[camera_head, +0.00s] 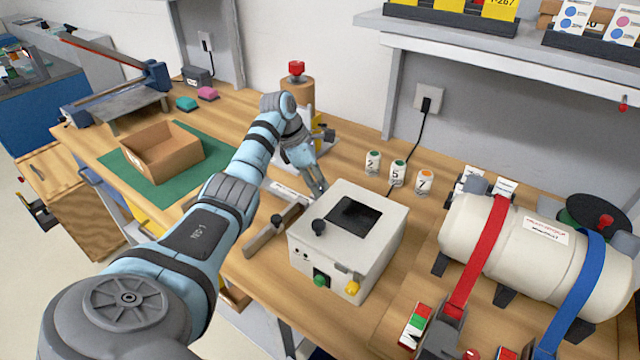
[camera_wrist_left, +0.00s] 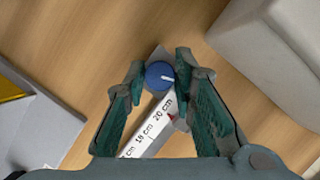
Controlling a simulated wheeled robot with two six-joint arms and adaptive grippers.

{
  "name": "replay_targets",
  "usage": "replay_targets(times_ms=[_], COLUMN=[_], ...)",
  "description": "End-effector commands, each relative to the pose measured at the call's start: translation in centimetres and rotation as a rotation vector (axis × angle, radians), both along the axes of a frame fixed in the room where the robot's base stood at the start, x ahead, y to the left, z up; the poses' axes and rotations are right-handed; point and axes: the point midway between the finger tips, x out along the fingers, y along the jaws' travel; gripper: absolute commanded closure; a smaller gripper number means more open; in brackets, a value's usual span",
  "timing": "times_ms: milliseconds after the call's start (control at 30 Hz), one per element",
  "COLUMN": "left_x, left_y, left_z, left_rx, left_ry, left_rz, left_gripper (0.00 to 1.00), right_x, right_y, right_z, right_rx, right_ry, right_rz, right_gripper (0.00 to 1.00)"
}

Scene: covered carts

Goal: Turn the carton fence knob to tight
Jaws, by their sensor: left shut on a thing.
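The fence knob (camera_wrist_left: 158,76) is round and blue with a white line pointing right in the left wrist view. It sits at the end of a white scale strip (camera_wrist_left: 148,131) reading 18 cm and 20 cm. My left gripper (camera_wrist_left: 163,70) is shut on the knob, one finger on each side. In the head view my left gripper (camera_head: 320,187) reaches down to the bench behind the grey box, and the knob is hidden there. Part of the scale strip (camera_head: 284,189) shows left of the fingers. No tight or loose marking is readable. My right gripper is not in view.
A grey box (camera_head: 369,256) with a dark square opening stands close in front of my left gripper. Small numbered containers (camera_head: 397,173) stand to the right. An open brown carton (camera_head: 165,153) sits on a green mat (camera_head: 212,158) at the left. A strapped white tank (camera_head: 534,255) lies at right.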

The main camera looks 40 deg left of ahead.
Motion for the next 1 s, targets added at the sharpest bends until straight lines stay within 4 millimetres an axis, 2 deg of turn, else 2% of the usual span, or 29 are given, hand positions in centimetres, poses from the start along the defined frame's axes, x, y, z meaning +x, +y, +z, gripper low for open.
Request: replay_targets(times_ms=[467, 500, 600, 867, 1000], left_x=[0.0, 0.0, 0.0, 0.0, -0.3], left_y=[0.0, 0.0, 0.0, 0.0, 0.4], left_z=[0.1, 0.1, 0.0, 0.0, 1.1], left_rx=[0.002, 0.002, 0.002, 0.001, 0.001], left_ry=[0.000, 0.000, 0.000, 0.001, -0.001], left_rz=[-0.017, -0.017, -0.017, -0.016, -0.015], left_gripper=[1.00, 0.73, 0.57, 0.56, 0.56], right_x=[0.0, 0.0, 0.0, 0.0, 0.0], right_y=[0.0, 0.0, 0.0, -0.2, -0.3], right_z=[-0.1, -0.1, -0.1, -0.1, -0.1], right_rx=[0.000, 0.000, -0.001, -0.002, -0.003], right_ry=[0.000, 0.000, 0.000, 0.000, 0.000], right_rz=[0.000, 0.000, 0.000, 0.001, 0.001], right_gripper=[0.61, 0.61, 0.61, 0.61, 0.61])
